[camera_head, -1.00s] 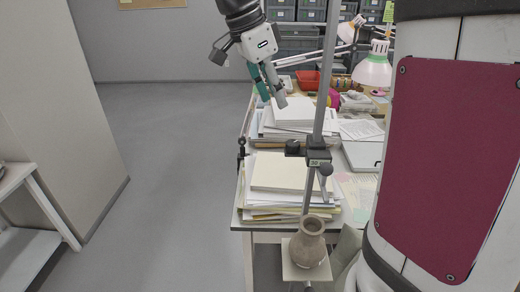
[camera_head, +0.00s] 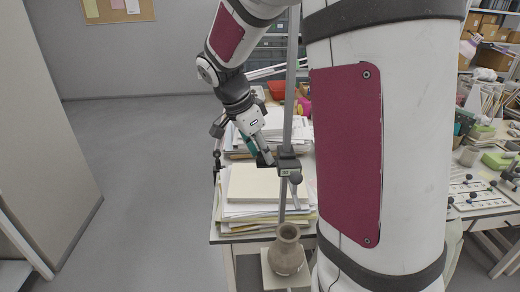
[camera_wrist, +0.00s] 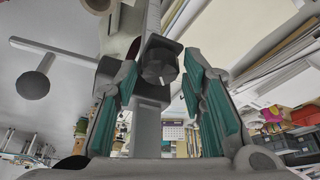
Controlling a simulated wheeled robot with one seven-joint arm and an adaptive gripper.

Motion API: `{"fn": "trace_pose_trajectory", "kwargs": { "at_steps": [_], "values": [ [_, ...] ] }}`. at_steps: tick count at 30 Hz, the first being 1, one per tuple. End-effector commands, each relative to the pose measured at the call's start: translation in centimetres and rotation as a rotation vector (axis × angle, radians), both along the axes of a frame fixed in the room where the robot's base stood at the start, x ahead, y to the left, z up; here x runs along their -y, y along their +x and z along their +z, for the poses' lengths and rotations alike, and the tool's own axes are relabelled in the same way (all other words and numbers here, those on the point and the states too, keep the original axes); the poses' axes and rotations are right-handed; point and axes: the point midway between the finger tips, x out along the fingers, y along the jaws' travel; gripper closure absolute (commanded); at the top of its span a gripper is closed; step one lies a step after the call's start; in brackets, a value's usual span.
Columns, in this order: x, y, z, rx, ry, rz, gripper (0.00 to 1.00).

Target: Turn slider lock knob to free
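The slider (camera_head: 287,163) is a dark block clamped on a tall grey upright post (camera_head: 288,90). In the wrist view, a dark round knob (camera_wrist: 160,60) with a white mark faces my gripper. My gripper (camera_wrist: 159,78) is open, with its teal-padded fingers on either side of the knob's line; gaps show, and I see no clear contact. In the head view, my gripper (camera_head: 264,158) is just left of the slider and hides that side of it. Another round knob (camera_wrist: 33,85) on a T-shaped bar shows at the left of the wrist view.
A clay vessel (camera_head: 286,250) stands on a small pale platform (camera_head: 267,280) below the post. Stacked papers (camera_head: 252,185) lie on the table behind the post. A lamp arm (camera_head: 268,71) is further back. Open floor lies to the left.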

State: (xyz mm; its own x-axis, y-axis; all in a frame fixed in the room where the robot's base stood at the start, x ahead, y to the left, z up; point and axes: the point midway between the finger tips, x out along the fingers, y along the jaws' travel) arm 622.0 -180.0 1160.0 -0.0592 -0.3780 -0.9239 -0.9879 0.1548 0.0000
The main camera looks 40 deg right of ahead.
Motion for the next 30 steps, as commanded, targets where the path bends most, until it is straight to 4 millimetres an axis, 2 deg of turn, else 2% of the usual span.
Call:
{"fn": "trace_pose_trajectory", "kwargs": {
  "at_steps": [9, 14, 23, 30],
  "values": [
    [0.11, -0.02, -0.21, 0.0, 0.0, 0.0, 0.62],
    [0.1, -0.02, -0.2, 0.0, 0.0, 0.0, 0.99],
    [0.09, -0.03, -0.17, 0.001, 0.0, 0.022, 0.99],
    [0.05, -0.13, -0.12, 0.002, 0.0, 0.134, 0.99]
  ]
}}
